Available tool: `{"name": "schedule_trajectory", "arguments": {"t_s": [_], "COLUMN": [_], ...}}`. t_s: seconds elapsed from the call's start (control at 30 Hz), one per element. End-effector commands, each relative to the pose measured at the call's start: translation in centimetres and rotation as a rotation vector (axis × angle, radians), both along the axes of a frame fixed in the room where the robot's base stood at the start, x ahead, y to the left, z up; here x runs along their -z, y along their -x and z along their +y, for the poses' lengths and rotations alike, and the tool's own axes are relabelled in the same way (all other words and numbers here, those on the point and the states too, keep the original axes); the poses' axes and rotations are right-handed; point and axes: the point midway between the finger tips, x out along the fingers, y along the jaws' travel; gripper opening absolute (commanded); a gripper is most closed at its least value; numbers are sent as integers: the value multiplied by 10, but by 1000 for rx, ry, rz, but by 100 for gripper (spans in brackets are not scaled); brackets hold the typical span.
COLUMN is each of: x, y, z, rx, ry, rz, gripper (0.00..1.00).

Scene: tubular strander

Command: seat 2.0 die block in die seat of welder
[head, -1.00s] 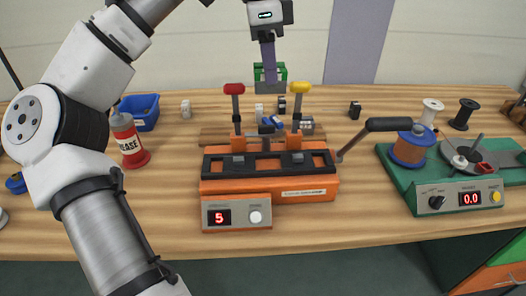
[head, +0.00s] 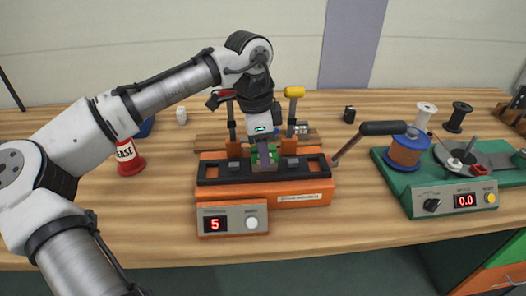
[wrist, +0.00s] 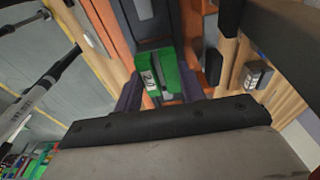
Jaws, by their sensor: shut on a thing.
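The 2.0 die block is green with a white label reading 2.0 (wrist: 150,80). In the wrist view it sits between the two fingers of my gripper (wrist: 160,90), which is shut on it. In the head view my gripper (head: 264,156) points down over the middle of the orange welder (head: 290,189), and only slivers of green show beside the fingers. The die seat is mostly hidden behind the gripper in the head view. In the wrist view a dark channel of the welder (wrist: 152,30) lies beyond the block. I cannot tell whether the block touches the seat.
A yellow-knobbed lever (head: 294,92) and a red-knobbed one stand behind the welder, close to my wrist. A black-handled lever (head: 382,128) sticks out right. A red grease bottle (head: 128,158) stands left; a green spool machine (head: 440,180) stands right. The front bench strip is clear.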

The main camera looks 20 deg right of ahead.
Motion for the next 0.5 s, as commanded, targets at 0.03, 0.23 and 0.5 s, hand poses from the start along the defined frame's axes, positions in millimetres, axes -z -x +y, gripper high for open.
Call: {"name": "schedule_trajectory", "arguments": {"t_s": [0.03, 0.23, 0.5], "x": [6, 16, 18], "y": [0, 0, 0], "z": [0, 0, 0], "rx": [0, 0, 1], "ry": [0, 2, 3], "rz": [-1, 0, 0], "gripper": [0, 0, 0]}}
